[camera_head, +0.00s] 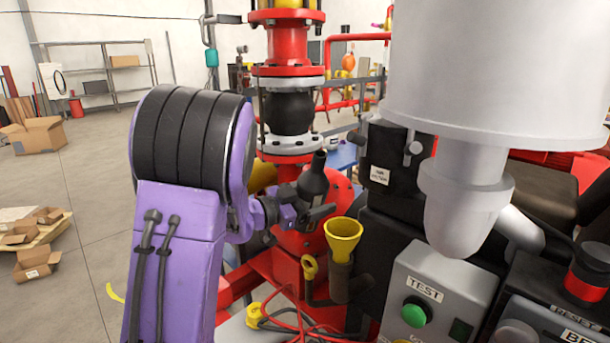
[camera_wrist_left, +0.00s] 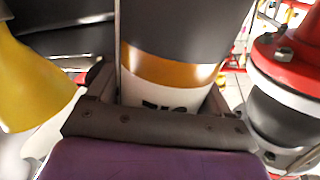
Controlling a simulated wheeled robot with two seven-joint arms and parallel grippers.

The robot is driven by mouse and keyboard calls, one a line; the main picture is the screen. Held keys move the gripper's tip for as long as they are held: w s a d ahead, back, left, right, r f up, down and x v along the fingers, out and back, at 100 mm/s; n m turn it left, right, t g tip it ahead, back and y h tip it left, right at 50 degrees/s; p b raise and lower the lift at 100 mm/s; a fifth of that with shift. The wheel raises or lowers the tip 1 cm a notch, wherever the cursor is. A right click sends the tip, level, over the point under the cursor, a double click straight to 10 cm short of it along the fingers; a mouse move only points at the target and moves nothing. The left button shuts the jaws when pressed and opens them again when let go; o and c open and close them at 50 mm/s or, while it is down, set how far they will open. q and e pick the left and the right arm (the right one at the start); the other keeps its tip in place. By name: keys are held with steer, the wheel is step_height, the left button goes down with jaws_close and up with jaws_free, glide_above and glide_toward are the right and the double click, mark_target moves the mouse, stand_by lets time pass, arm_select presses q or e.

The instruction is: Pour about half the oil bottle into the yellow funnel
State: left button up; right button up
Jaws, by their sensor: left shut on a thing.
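The dark oil bottle (camera_head: 313,183) is in my left gripper (camera_head: 303,215). Its narrow neck points up, with at most a slight lean. In the left wrist view the bottle (camera_wrist_left: 185,35) shows a dark body, a gold band and a white label between the jaws (camera_wrist_left: 160,110). The yellow funnel (camera_head: 343,237) stands mouth up just right of the gripper in the head view, lower than the bottle neck. The funnel also shows at the left edge of the wrist view (camera_wrist_left: 30,85), apart from the bottle. The oil inside the bottle cannot be seen.
A red flanged pipe with a black rubber joint (camera_head: 290,113) rises behind the bottle. A large pale grey cylinder (camera_head: 490,70) fills the upper right. A grey TEST box (camera_head: 437,295) with a green button stands at front right.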

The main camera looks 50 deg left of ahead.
arm_select(q)
steer(key=shift+a+r+n+p, duration=0.15)
steer(key=shift+r+n+p, duration=0.05)
steer(key=shift+n+p, duration=0.25)
steer(key=shift+f, duration=0.15)
arm_select(e)
steer(key=shift+r, duration=0.75)
arm_select(q)
steer(key=shift+d+r+n+p, duration=0.2)
steer(key=shift+r+n+p, duration=0.05)
steer(key=shift+n+p, duration=0.45)
steer(key=shift+d+n+p, duration=0.1)
steer(key=shift+n+p, duration=0.15)
steer(key=shift+p, duration=0.15)
steer(key=shift+f+n, duration=0.2)
steer(key=shift+n, duration=0.1)
steer(key=shift+d+f, duration=0.1)
steer(key=shift+f, duration=0.05)
arm_select(e)
step_height(320, 180, up, 3)
steer(key=shift+f, duration=0.2)
